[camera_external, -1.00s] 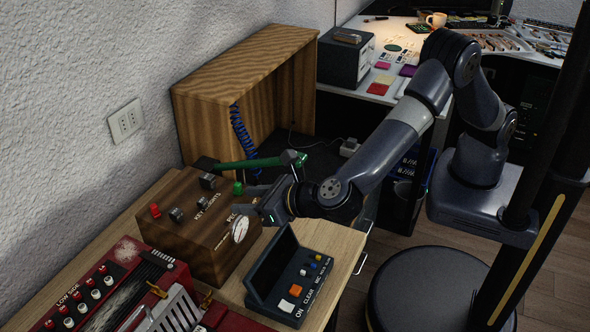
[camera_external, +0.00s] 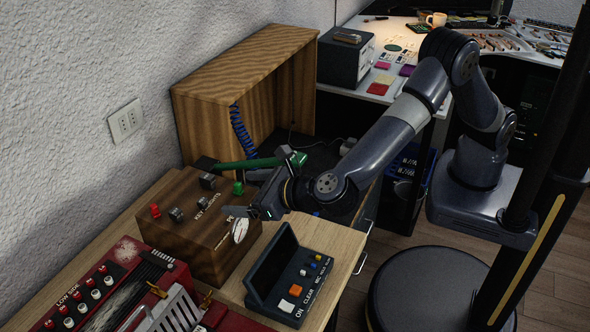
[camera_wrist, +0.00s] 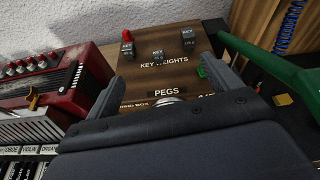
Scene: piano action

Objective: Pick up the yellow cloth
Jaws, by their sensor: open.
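My gripper (camera_external: 246,211) is open and empty in the external view, in front of the brown KEY WEIGHTS / PEGS box (camera_external: 190,222). In the wrist view my gripper (camera_wrist: 164,72) has its fingers apart, with the top of that box (camera_wrist: 160,75) between them. A small yellow patch (camera_wrist: 283,99) lies on a dark surface at the right of the wrist view; I cannot tell whether it is cloth. In the external view, flat coloured pieces lie on the far white desk, one of them pale yellow (camera_external: 384,79). It is apart from my gripper and too small to identify.
A green bar (camera_external: 250,162) runs close behind my gripper, near an open wooden cabinet (camera_external: 205,62). A black button box (camera_external: 290,275) stands in front. A red accordion-like box (camera_external: 110,285) is at lower left. A grey box (camera_external: 345,62) stands beside the coloured pieces.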

